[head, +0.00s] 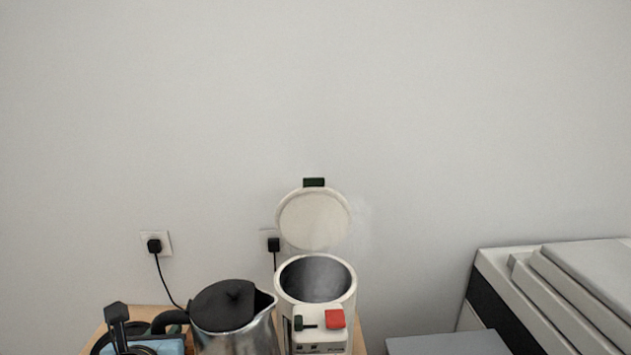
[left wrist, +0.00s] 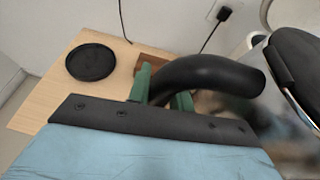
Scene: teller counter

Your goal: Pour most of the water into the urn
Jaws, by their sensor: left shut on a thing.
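A steel kettle (head: 238,337) with a black lid (head: 224,305) stands left of the urn, its spout pointing right toward the urn's opening. My left gripper (head: 140,348) is at the kettle's left side. In the left wrist view its green fingers (left wrist: 166,92) are shut on the kettle's black handle (left wrist: 215,80). The white urn (head: 316,325) has its round lid (head: 314,220) raised and its dark inside showing. Faint steam hangs by the urn's lid. The water in the kettle is hidden. My right gripper is not in view.
A round black base (left wrist: 91,62) lies on the wooden table (left wrist: 48,98). Two wall sockets with black plugs (head: 154,246) and cords are behind. A large pale machine (head: 565,295) stands at the right, and a grey surface (head: 445,343) lies between it and the urn.

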